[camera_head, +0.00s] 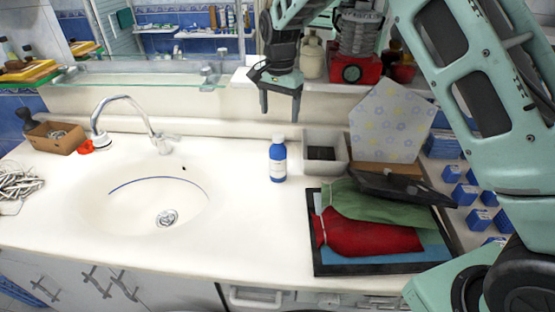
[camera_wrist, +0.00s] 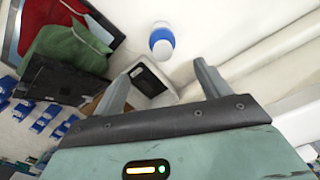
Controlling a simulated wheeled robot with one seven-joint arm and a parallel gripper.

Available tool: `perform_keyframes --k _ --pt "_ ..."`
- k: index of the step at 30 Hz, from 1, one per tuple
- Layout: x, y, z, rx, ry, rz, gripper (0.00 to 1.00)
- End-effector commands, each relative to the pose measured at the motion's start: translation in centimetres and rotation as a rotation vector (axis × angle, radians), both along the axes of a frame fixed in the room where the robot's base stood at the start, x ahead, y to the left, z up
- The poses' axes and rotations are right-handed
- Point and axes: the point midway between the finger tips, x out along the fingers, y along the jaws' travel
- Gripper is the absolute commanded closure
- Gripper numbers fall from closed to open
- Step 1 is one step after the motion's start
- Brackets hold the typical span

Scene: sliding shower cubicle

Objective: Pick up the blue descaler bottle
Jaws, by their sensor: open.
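My gripper (camera_head: 280,107) is open and empty, above the counter and above the bottle in the head view. In the wrist view the bottle (camera_wrist: 161,42) shows from above, ahead of and apart from the two fingers of my gripper (camera_wrist: 158,88). Nothing hides the bottle in either view.
A small bin (camera_head: 325,151) holding a dark item stands close right of the bottle. A black tray (camera_head: 318,240) with red and green cloth bags lies at front right. The sink (camera_head: 140,205) is left. The counter in front of the bottle is clear.

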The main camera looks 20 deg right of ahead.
Motion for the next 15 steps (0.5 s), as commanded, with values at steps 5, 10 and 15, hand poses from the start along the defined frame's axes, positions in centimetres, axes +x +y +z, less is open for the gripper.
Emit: perform_keyframes --k 5,10,15 --pt "0.2 -0.3 -2.2 -0.005 0.006 -0.013 0.25" --pt "0.2 -0.2 -5.0 -0.004 0.003 -0.013 0.25" --pt "0.2 -0.1 -6.5 -0.003 0.002 -0.011 0.25"
